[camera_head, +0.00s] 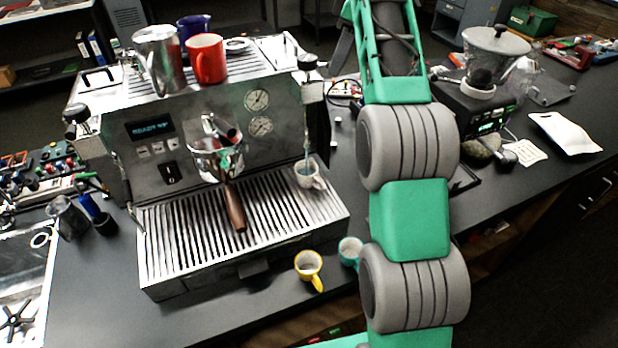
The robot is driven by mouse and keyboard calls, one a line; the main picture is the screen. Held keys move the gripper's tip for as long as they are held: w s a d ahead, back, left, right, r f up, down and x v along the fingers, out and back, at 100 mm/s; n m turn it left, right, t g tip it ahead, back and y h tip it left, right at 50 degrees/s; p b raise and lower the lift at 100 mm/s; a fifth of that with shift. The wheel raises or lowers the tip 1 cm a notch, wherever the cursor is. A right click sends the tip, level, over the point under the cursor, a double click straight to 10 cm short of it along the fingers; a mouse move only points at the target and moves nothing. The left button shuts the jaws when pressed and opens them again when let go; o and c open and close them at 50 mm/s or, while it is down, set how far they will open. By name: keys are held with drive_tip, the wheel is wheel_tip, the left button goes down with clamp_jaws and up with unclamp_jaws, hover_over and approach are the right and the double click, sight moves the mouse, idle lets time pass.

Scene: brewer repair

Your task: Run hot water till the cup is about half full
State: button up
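A white cup (308,175) stands on the right end of the espresso machine's drip tray (178,262). A slim metal spout (306,112) hangs down the machine's right front, above the cup. A pale streak joins the spout to the cup, and the inside looks bluish; the exact water level is too small to read. A black knob (308,62) sits at the machine's top right corner, above the spout. My green and grey arm crosses the picture right of the machine. A dark part beside its upper end may belong to my gripper, but its fingers cannot be made out.
The espresso machine (152,182) holds a portafilter with a wooden handle (235,208). A steel pitcher (158,58), a red mug (207,58) and a blue mug (192,28) stand on top. A yellow cup (308,266) and a teal cup (349,251) stand in front. A grinder (485,85) is at right.

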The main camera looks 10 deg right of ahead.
drive_tip(key=shift+s+a+f+m+b, duration=0.15)
drive_tip(key=shift+s+f+m+b, duration=0.15)
drive_tip(key=shift+b, duration=0.25)
drive_tip(key=s+a+m, duration=0.1)
drive_tip(key=m, duration=0.1)
drive_tip(key=a+m+t+h+b, duration=0.1)
drive_tip(key=m, duration=0.1)
drive_tip(key=s+a+m+b, duration=0.1)
drive_tip(key=m, duration=0.1)
drive_tip(key=shift+s+r+m+t+h, duration=0.3)
drive_tip(key=shift+r, duration=0.1)
drive_tip(key=m+p, duration=0.1)
drive_tip(key=a+m, duration=0.1)
drive_tip(key=shift+s+a+m+h+p, duration=0.25)
drive_tip(key=shift+a+m+h+p, duration=0.05)
drive_tip(key=shift+m+h+p, duration=0.1)
drive_tip(key=o, duration=0.4)
drive_tip(key=shift+f, duration=0.1)
